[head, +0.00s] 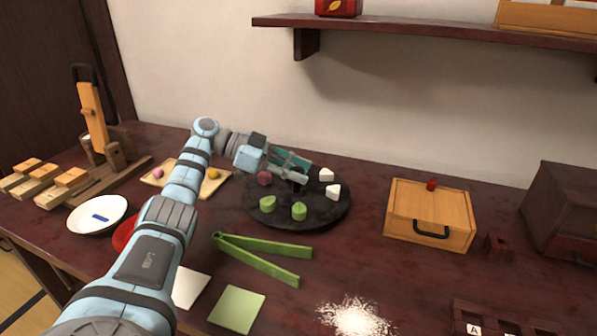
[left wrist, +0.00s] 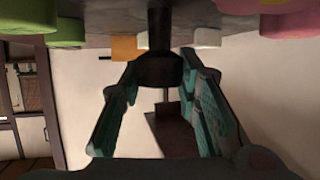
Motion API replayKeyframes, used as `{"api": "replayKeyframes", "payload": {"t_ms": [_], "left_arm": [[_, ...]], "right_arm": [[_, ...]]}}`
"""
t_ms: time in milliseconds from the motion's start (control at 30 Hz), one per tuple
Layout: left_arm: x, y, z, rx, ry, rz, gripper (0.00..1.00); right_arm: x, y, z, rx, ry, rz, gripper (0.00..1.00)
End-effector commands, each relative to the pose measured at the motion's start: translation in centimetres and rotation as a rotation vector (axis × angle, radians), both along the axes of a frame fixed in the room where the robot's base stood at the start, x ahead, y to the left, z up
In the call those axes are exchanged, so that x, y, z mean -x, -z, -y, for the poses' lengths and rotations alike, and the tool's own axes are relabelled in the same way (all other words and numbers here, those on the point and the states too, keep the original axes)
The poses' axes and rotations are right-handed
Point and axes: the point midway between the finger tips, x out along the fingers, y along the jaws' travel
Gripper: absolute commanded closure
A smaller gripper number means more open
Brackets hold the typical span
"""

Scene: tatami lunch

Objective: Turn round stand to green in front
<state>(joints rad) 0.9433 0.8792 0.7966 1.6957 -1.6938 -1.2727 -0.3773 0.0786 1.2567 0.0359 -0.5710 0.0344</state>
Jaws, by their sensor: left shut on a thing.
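The round stand (head: 318,204) is a dark disc on the table, with a short dark post (left wrist: 164,62) at its centre. Two green sweets (head: 299,211) sit on its front side, two white ones (head: 333,191) at the right and a dark pink one (head: 264,178) at the left. My left gripper (head: 291,168) reaches over the stand from the back left. Its teal fingers (left wrist: 163,95) are either side of the post, shut on it. In the left wrist view the stand appears upside down along the top. My right gripper is in neither view.
Green tongs (head: 262,258) lie in front of the stand, near a green square (head: 237,309) and a white square (head: 190,287). A wooden box (head: 430,212) stands to the right. White powder (head: 355,317) lies at the front. A wall shelf (head: 420,27) hangs above.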

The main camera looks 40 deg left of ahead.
Motion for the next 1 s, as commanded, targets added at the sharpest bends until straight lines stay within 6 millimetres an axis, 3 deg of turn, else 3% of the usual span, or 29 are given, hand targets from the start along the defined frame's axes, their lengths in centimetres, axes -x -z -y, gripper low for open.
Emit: {"api": "replayKeyframes", "payload": {"t_ms": [33,67,200,500,800,1000], "left_arm": [[0.1,0.3,0.0,-0.001,0.002,-0.008,1.0],[0.1,0.3,0.0,-0.001,0.002,-0.008,0.67],[0.0,0.2,0.1,-0.001,0.003,-0.006,0.49],[0.1,0.0,-0.1,-0.002,0.001,-0.003,0.49],[3.0,-2.3,-4.6,0.001,-0.003,-0.002,0.49],[3.9,-2.8,-5.6,0.001,0.003,-0.005,0.49]], "right_arm": [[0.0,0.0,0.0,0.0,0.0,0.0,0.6],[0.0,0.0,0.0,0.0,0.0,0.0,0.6],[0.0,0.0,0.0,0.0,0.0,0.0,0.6],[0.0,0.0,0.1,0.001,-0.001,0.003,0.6],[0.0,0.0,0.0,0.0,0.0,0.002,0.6],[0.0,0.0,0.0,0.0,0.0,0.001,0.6]]}}
